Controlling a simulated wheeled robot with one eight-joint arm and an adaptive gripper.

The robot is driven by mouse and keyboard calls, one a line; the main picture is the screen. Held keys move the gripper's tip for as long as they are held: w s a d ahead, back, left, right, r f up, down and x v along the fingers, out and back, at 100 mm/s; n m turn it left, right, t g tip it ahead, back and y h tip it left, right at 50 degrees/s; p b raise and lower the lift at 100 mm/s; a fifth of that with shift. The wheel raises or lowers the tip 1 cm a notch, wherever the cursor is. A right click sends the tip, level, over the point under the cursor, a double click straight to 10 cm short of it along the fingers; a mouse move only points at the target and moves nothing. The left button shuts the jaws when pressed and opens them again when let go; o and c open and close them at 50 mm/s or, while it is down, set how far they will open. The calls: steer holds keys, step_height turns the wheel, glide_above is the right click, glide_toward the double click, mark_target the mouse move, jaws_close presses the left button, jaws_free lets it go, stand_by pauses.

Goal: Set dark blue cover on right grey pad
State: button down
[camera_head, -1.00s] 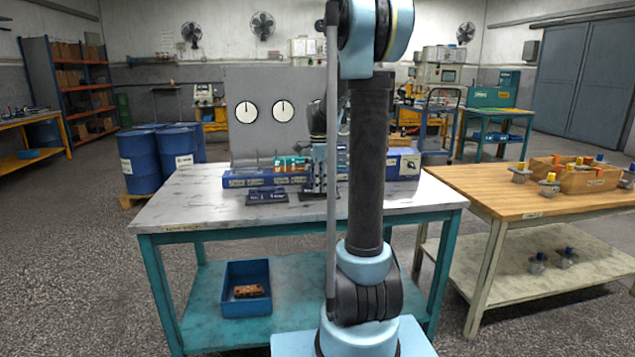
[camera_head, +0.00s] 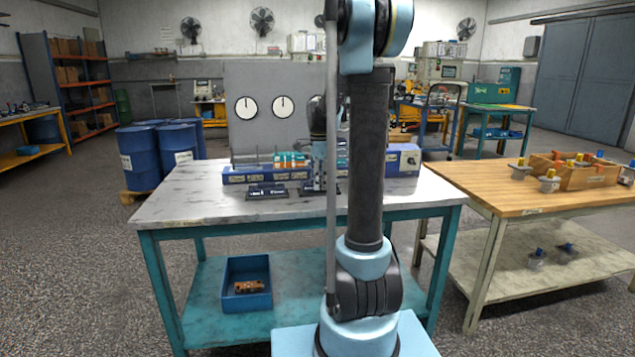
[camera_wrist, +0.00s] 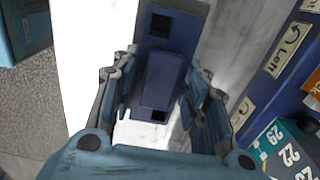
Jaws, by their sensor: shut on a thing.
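The dark blue cover (camera_wrist: 178,30) shows in the wrist view as a flat plate with a raised middle block and dark square marks at both ends. My gripper (camera_wrist: 160,85) is shut on its raised block, one finger on each side. In the head view my gripper (camera_head: 313,184) is low at the right one of two dark flat pieces on the grey-white table. The left dark piece (camera_head: 267,190) lies just left of it. The right grey pad is mostly hidden; I cannot tell whether the cover touches it.
A long blue base (camera_head: 245,176) with teal and orange blocks (camera_head: 291,160) stands behind my gripper. A grey panel with two dials (camera_head: 263,90) rises behind it. The front of the table (camera_head: 230,208) is clear. A wooden table (camera_head: 500,185) stands at the right.

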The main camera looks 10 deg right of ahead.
steer(key=shift+f, duration=0.3)
steer(key=c, duration=0.8)
jaws_free()
steer(key=shift+c, duration=0.2)
